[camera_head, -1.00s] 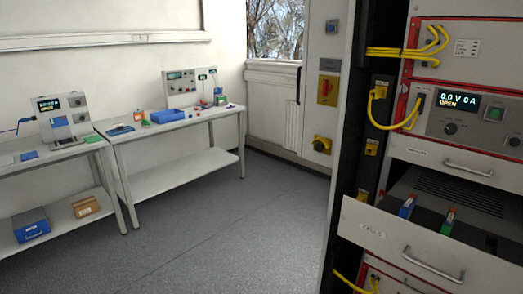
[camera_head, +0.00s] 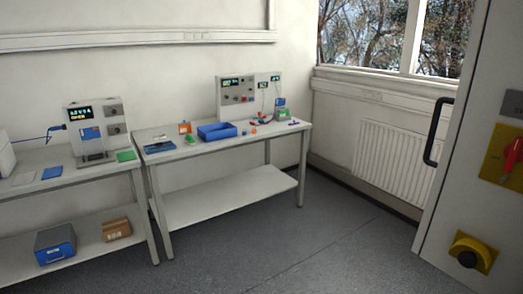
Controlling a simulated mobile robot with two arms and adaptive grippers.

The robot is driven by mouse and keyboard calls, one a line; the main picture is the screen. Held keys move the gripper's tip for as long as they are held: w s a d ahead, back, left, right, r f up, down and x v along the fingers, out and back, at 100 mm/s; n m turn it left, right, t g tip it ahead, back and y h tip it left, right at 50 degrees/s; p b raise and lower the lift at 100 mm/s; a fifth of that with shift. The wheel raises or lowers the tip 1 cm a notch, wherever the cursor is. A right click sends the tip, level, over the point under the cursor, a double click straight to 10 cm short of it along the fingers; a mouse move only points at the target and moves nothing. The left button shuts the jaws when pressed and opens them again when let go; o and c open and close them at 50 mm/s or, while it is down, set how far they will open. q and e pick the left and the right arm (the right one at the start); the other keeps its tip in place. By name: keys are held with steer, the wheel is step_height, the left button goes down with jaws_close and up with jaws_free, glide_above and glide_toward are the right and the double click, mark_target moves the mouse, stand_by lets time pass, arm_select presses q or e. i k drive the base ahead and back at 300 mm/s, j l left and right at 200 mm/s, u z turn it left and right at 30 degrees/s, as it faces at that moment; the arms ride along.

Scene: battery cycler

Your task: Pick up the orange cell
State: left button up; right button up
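No cell can be told for certain as the orange cell from here. A small orange item (camera_head: 253,132) lies on the right bench (camera_head: 230,191), in front of the instrument panel and right of the blue tray. A larger orange item (camera_head: 185,128) stands towards the bench's left back, left of the tray. Both are too small to tell their exact shape. Neither my left nor my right gripper is in view.
A blue tray (camera_head: 217,131) and an instrument panel (camera_head: 249,95) stand on the right bench. A left bench (camera_head: 80,175) holds a tester (camera_head: 96,127). A grey cabinet (camera_head: 470,190) with a red switch rises at the right. The floor (camera_head: 300,255) before the benches is clear.

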mark_target(184, 129)
steer(key=i, duration=2.9)
steer(key=i+u, duration=0.25)
steer(key=i, duration=0.25)
steer(key=i+l+u, duration=0.2)
steer(key=i, duration=0.3)
steer(key=i+l+u, duration=0.25)
steer(key=i, duration=0.2)
steer(key=i+l+u, duration=0.75)
steer(key=i+l, duration=0.2)
